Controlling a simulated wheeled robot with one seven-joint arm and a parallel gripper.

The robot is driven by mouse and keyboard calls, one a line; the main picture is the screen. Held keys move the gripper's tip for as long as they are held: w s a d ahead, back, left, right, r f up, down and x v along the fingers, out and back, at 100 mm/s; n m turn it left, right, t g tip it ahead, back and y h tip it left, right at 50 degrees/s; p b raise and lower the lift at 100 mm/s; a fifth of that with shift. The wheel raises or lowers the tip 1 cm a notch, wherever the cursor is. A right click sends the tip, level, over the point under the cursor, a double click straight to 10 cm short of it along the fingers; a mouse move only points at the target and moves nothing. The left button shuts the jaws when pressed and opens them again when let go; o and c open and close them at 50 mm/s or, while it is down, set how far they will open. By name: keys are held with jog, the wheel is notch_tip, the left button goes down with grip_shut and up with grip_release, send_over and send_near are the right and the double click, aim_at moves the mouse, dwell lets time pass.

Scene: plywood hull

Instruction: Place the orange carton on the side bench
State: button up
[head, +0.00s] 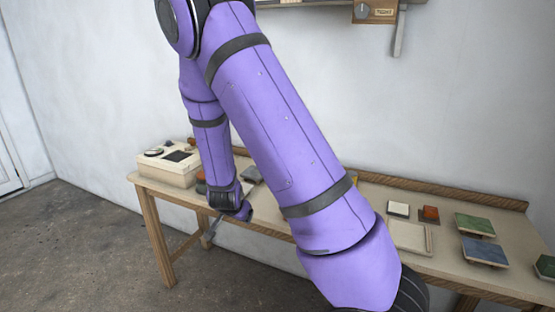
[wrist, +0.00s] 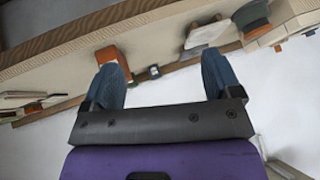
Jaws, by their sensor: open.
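An orange carton (wrist: 112,55) stands on the bench in the wrist view, which shows the scene upside down. It is beyond the left finger, apart from it as far as I can tell. I cannot make it out in the head view, where my arm covers the middle of the bench. My gripper (wrist: 162,82) is open, with nothing between its two blue-grey fingers. In the head view it is a small grey shape (head: 209,236) at the bench's front edge. The long wooden bench (head: 470,265) runs along the wall; I cannot tell whether it is the side bench.
A cream box (head: 165,174) stands at the bench's left end. To the right are a shallow cream tray (head: 411,238), a small orange-red block (head: 429,214), a green tile (head: 475,224) and a blue tile (head: 485,252). Bare floor (head: 90,255) lies at the left.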

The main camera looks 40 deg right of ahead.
jog(key=s+a+r+n+y, duration=0.3)
jog(key=s+a+r, duration=0.15)
jog(key=r, duration=0.55)
jog(key=s+a+r+n+y, duration=0.3)
jog(key=s+a+r, duration=0.15)
jog(key=r, duration=0.55)
jog(key=s+r+n, duration=0.3)
jog(key=s+r, duration=0.2)
jog(key=s, duration=0.5)
jog(key=s+r+n+h, duration=0.1)
jog(key=s+r+n, duration=0.2)
jog(key=s+r, duration=0.3)
jog(key=s, duration=0.4)
jog(key=shift+s+a+n, duration=0.2)
jog(key=shift+n, duration=0.2)
